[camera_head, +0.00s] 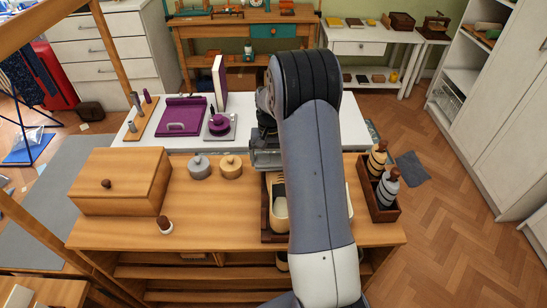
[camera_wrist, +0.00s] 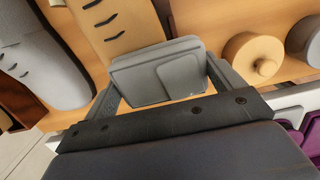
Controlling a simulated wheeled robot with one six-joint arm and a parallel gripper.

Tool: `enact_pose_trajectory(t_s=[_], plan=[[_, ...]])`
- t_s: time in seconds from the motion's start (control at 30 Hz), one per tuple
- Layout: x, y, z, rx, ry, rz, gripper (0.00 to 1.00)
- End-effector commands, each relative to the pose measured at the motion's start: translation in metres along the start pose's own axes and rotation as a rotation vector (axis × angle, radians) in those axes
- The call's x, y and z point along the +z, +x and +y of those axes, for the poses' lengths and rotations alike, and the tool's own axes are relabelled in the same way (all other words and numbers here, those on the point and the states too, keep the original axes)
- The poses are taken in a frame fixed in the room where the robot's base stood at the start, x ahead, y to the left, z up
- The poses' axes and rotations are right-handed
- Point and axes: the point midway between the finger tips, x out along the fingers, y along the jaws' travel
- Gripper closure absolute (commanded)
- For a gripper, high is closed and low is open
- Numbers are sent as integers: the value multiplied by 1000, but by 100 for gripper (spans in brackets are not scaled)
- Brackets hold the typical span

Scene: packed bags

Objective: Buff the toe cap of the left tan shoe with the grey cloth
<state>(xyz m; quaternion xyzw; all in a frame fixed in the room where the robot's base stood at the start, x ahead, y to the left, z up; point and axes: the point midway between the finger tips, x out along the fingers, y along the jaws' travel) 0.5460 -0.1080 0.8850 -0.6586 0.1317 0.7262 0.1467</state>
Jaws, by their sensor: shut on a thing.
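A tan shoe (camera_wrist: 112,25) with dark lace slits lies in the wrist view; part of it shows in the head view (camera_head: 278,208), left of my arm. My gripper (camera_wrist: 160,78) is shut on the grey cloth (camera_wrist: 180,75), a folded, pad-like piece. The cloth lies over the toe end of the tan shoe and hides the toe cap. I cannot tell how firmly they touch. A grey shoe (camera_wrist: 45,68) lies beside the tan one, to its left in the wrist view. In the head view my arm hides most of the shoes and the cloth.
A wooden tin (camera_head: 231,167) and a grey tin (camera_head: 200,167) stand left of the shoes. A wooden box (camera_head: 121,180) and a small knobbed item (camera_head: 165,225) are farther left. Purple items (camera_head: 182,116) lie on the white table behind.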

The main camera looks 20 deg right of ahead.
Motion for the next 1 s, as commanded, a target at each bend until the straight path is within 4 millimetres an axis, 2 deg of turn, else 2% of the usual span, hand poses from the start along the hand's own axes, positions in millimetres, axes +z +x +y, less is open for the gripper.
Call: enact_pose_trajectory(t_s=[0.17,0.73,1.0], plan=[[1,-2,-1,-2,0,-5,30],[0,-58,0,-1,0,-2,30],[0,-59,0,0,0,-2,30]])
